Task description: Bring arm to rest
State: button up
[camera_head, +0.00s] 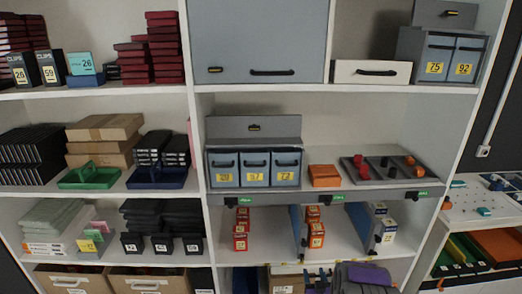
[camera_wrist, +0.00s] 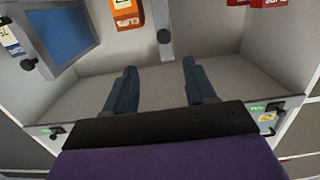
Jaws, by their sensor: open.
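My gripper (camera_wrist: 160,86) shows in the wrist view with its two dark blue fingers spread apart. Nothing is between them. Behind the fingers is the grey floor of a shelf compartment. A dark bar and a purple part of my own arm fill the lower middle of that view. In the head view, purple and grey parts of my arm show at the bottom right of centre, in front of the lower shelves. The fingers are too small to make out clearly there.
A white shelf unit (camera_head: 197,90) fills the head view. Its lower right compartments hold red boxes (camera_head: 240,229), orange boxes (camera_head: 315,229) and white-blue boxes (camera_head: 387,231). In the wrist view, an orange box (camera_wrist: 126,14) and a blue-faced panel (camera_wrist: 60,35) stand beyond the fingers.

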notch_tip(320, 180, up, 9)
jog(key=g, duration=0.5)
jog(key=s+a+r+g, duration=0.2)
jog(key=s+r+g, duration=0.3)
jog(key=s+r, duration=0.5)
jog(key=s+a+r+g, duration=0.2)
jog(key=s+r+g, duration=0.1)
jog(key=s, duration=1)
jog(key=s+a+r+g, duration=0.2)
jog(key=s+r, duration=0.4)
jog(key=s, duration=0.7)
jog(key=s+a+r+g, duration=0.3)
jog(key=s+r+g, duration=0.1)
jog(key=s, duration=0.9)
jog(key=shift+s+r, duration=0.25)
jog(key=shift+s, duration=0.05)
jog(key=shift+f, duration=0.1)
